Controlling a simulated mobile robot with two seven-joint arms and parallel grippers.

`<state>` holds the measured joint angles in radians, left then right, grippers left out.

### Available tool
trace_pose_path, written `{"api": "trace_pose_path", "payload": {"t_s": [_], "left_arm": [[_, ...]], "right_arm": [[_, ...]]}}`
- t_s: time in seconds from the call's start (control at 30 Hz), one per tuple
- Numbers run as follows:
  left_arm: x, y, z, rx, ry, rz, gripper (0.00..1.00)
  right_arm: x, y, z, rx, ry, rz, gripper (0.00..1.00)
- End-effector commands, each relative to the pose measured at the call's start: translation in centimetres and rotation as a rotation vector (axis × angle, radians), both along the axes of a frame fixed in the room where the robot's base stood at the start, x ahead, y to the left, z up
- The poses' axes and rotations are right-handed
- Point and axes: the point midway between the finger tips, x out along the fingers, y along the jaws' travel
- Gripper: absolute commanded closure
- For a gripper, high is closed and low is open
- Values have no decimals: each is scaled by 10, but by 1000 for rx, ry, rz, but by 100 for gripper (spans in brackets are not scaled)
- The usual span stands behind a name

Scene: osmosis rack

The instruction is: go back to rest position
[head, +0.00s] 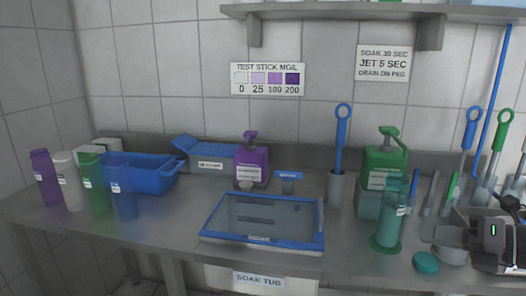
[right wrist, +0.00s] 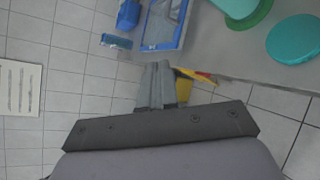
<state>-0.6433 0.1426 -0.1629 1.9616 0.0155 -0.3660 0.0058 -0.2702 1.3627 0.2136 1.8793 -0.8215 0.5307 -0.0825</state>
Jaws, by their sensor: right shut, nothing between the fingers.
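My right gripper (head: 455,238) is at the right edge of the head view, at the right end of the steel counter, with its dark body and a small green light showing. In the right wrist view its grey fingers (right wrist: 157,85) are together and empty. The teal bottle on a green base (head: 389,220) and a round teal lid (head: 426,262) are left of it in the head view. My left gripper is not in view.
A blue-framed tray (head: 212,232) lies mid-counter. Purple (head: 251,160) and green (head: 384,165) pump bottles stand behind. Several coloured bottles and a blue bin (head: 150,178) stand left. Tall brushes (head: 340,140) and a shelf (head: 340,12) are behind. Clear counter lies left of the tray.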

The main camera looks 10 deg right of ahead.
Motion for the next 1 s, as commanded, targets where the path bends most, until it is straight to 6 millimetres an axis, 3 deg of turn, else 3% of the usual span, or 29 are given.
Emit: {"api": "trace_pose_path", "payload": {"t_s": [0.27,0.53,0.67,0.8,1.0], "left_arm": [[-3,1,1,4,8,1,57],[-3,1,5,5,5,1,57],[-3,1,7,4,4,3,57],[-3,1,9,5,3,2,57],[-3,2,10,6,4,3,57]], "right_arm": [[-19,5,-93,604,193,-315,100],[-61,29,-196,1117,464,-687,100],[-91,56,-245,1338,626,-877,100],[-127,98,-289,1545,817,-1068,100],[-163,151,-320,1728,1029,-1249,100]]}}
